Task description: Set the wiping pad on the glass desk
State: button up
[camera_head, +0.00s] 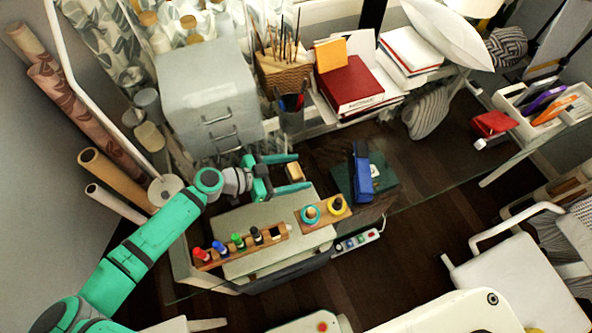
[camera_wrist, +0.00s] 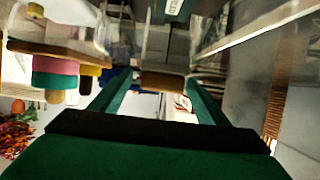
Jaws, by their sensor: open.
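A small tan-brown block (camera_head: 294,172), which looks like the wiping pad, is between the tips of my open gripper (camera_head: 303,170) in the head view. In the wrist view the brown block (camera_wrist: 162,80) also shows between the two green fingers of my gripper (camera_wrist: 160,84). I cannot tell whether the fingers touch it, or whether it rests on the surface below. The glass desk (camera_head: 440,165) is clear glass with the dark floor visible through it. My gripper reaches in from the left, low over the desk.
A blue item (camera_head: 362,172) stands on a dark green mat to the right. A grey drawer unit (camera_head: 210,95) and pen cup (camera_head: 291,112) stand behind. Glass right of the mat is clear.

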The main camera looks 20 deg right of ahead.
jog(key=v, duration=1.1)
jog(key=shift+a+r, duration=0.1)
jog(key=shift+r, duration=0.05)
jog(key=shift+a+r, duration=0.1)
jog(key=shift+a, duration=0.1)
